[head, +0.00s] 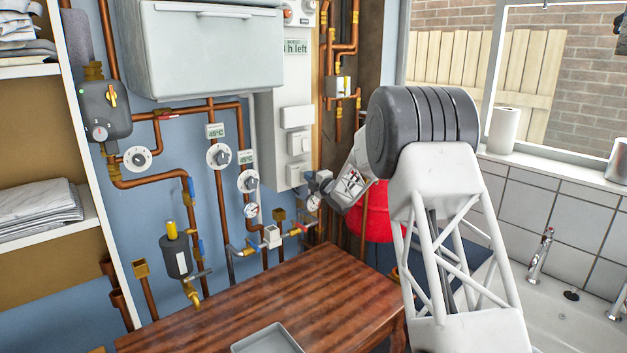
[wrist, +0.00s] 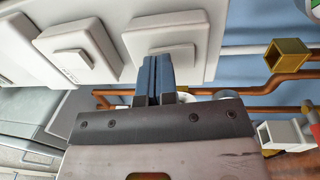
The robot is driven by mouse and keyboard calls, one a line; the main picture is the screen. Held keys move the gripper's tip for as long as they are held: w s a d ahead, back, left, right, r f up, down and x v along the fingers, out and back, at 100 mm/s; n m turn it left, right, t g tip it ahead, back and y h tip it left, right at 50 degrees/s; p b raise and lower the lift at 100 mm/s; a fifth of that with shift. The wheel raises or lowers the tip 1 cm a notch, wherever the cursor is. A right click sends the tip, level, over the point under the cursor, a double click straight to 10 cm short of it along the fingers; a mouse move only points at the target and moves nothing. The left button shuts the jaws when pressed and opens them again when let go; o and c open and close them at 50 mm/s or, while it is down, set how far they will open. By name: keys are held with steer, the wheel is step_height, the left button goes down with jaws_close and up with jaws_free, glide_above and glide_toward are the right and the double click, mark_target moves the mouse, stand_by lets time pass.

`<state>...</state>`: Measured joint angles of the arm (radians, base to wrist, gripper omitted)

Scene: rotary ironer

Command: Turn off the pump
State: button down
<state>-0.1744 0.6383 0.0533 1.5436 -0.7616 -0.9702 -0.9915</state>
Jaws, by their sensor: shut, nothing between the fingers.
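I cannot read which is for the pump. My gripper (head: 312,180) is shut and empty, beside the lowest switch. In the wrist view its dark blue fingertips (wrist: 158,62) are at the rocker of the right-hand switch (wrist: 190,32), partly covering it; I cannot tell whether they touch. A grey unit (head: 105,118) with a yellow knob and a gauge is on the wall at left.
Copper pipes (head: 215,190) with dials and valves run along the wall. A wooden table (head: 290,300) with a grey tray (head: 267,341) stands below. A red round object (head: 376,212) is behind my arm. A sink (head: 565,325) is at right.

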steer(key=shift+w+a+r, duration=0.15)
steer(key=shift+w+a, duration=0.05)
stand_by(0.6)
steer(key=s+d+r, duration=0.1)
steer(key=s+d, duration=0.9)
steer(key=shift+r, duration=0.3)
stand_by(0.6)
steer(key=shift+r, duration=0.1)
